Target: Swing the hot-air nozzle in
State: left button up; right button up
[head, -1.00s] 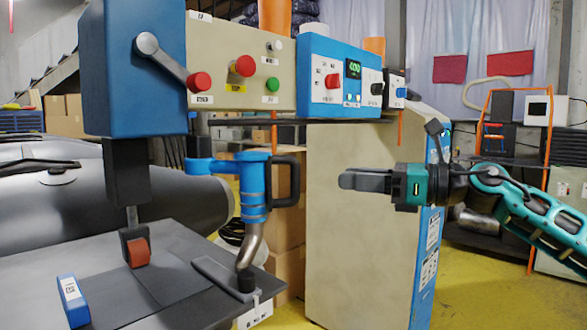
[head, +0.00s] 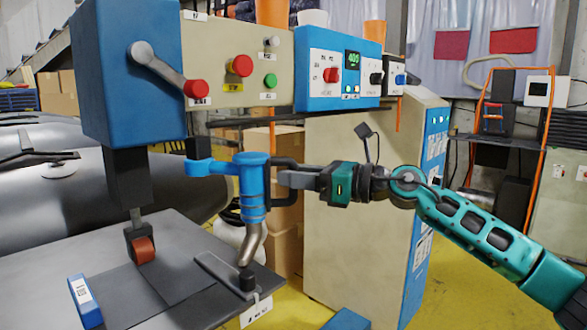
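The hot-air nozzle (head: 252,190) has a blue body on a blue swing arm (head: 208,167), with a bent metal tube pointing down at the front corner of the grey work table (head: 180,230). A black loop handle (head: 287,200) sticks out to the right of the blue body. My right gripper (head: 288,179) comes in from the right, level, with its fingertips at this handle. Whether the fingers are closed on it cannot be told. The orange-red roller (head: 143,249) rests at the table under the blue machine head, left of the nozzle. My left gripper is not in view.
A beige control panel (head: 225,65) and a blue controller with a lit display (head: 335,75) stand above the nozzle. A beige cabinet (head: 345,230) is behind my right gripper. A blue-and-white block (head: 84,300) lies on the table. A grey inflatable tube (head: 85,195) is behind.

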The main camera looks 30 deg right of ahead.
jog(key=shift+w+a, duration=0.3)
grip_shut()
dwell(0.3)
